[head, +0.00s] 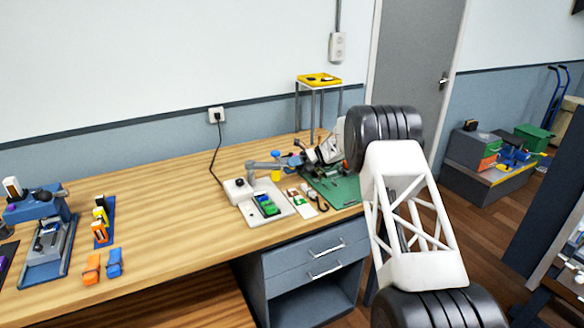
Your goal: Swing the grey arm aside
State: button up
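The grey arm (266,165) stands out to the right from a post on a pale base plate (246,208) on the wooden bench. A blue part (294,161) shows at its right end. My gripper (301,163) is at the bench's right part, close to that blue end; it is small and partly hidden by my own arm links, so I cannot tell whether it touches the blue part or whether its fingers are open. A green and blue item (266,205) lies on the plate below the grey arm.
A yellow and blue item (276,165) stands just behind the grey arm. A green mat (340,190) with tools lies to the right, and a small card (301,203) lies beside the plate. Orange and blue blocks (103,265) lie far left. The bench between is clear.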

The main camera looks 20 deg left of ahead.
jog(key=shift+o, duration=0.3)
jog(key=shift+d, duration=0.15)
jog(key=shift+r, duration=1.85)
jog(key=s+d, duration=0.3)
jog(key=s, duration=0.4)
jog(key=s+d+r, duration=0.1)
jog(key=s+d, duration=0.3)
jog(key=s, duration=0.3)
jog(key=shift+d, duration=0.25)
jog(key=shift+r, duration=0.1)
